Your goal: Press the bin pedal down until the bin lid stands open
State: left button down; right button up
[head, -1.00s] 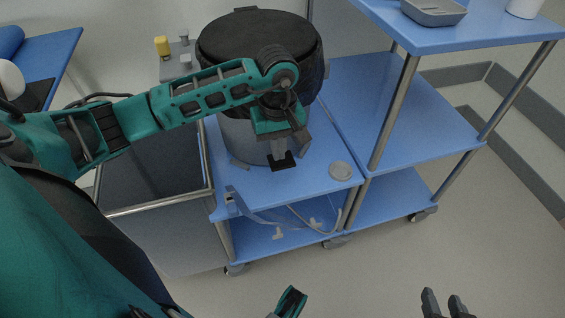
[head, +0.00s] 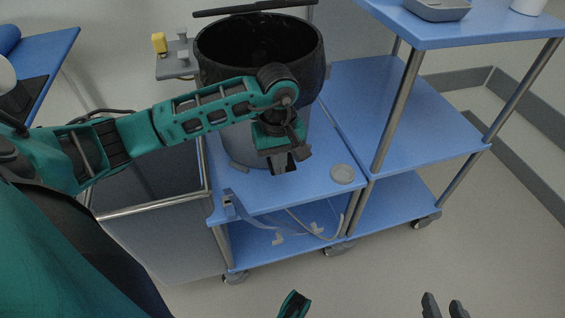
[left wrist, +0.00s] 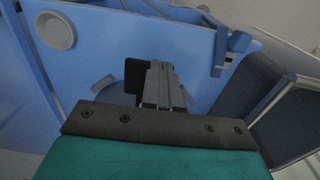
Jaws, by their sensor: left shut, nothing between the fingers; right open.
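The bin (head: 245,62) is a dark-rimmed bucket with a grey body on the blue trolley shelf. Its black lid (head: 252,7) stands raised at the back, seen nearly edge-on, and the dark inside shows. My left gripper (head: 285,166) points down in front of the bin, its fingers together and empty. The fingers also show in the left wrist view (left wrist: 158,80). The black pedal (left wrist: 134,76) shows there beside and partly behind the fingertips; in the head view the gripper hides it. My right gripper (head: 443,306) is open and empty at the bottom edge.
A pale round disc (head: 342,174) lies on the shelf (head: 300,190) right of the gripper. A blue strap-like item (head: 262,217) hangs at the shelf's front edge. A second blue trolley (head: 415,130) stands at right. Open floor lies in front.

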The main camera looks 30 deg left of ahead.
pick_arm(q)
jog(key=shift+f, duration=0.6)
jog(key=shift+s+d+f+b, duration=0.1)
jog(key=shift+f+b, duration=0.05)
jog(key=shift+f, duration=0.45)
jog(key=shift+s+f+b, duration=0.1)
jog(key=shift+f+b, duration=0.05)
jog(key=shift+f, duration=0.4)
notch_tip(320, 180, up, 5)
jog(key=p, duration=0.3)
jog(key=shift+w+r+p, duration=0.1)
jog(key=shift+r+p, duration=0.05)
jog(key=shift+p, duration=0.15)
